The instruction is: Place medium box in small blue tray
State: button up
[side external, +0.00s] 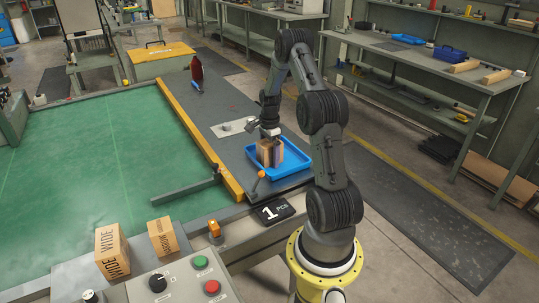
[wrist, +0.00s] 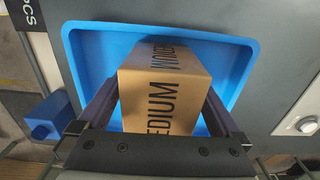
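The blue tray (wrist: 238,60) surrounds the box in the wrist view. I cannot tell whether the box's bottom touches the tray floor, as the box hides it.
A dark red bottle (side external: 197,70) stands at the grey table's far end. An orange-tipped lever (side external: 257,181) is close to the tray. The green surface (side external: 90,165) is mostly clear.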

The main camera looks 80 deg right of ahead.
notch_tip(320, 180, up, 12)
jog(key=shift+r, duration=0.1)
jog(key=w+a+r+n+t+h, duration=0.1)
jog(key=w+a+r+n, duration=0.2)
jog(key=a+r+n, duration=0.6)
jog(key=w+a+r+n+t, duration=0.1)
jog(key=w+a+r+n, duration=0.2)
jog(key=a, duration=0.9)
jog(key=s+a+r+n+t, duration=0.1)
jog(key=s+a+n, duration=0.5)
jog(key=a, duration=0.3)
jog(key=s+a+r+n+t+y, duration=0.1)
jog(key=s+a+n+t, duration=0.1)
jog(key=s+a+n, duration=0.5)
jog(key=a+n, duration=0.2)
jog(key=a, duration=0.1)
jog(key=shift+a+t, duration=0.15)
jog(key=shift+t, duration=0.15)
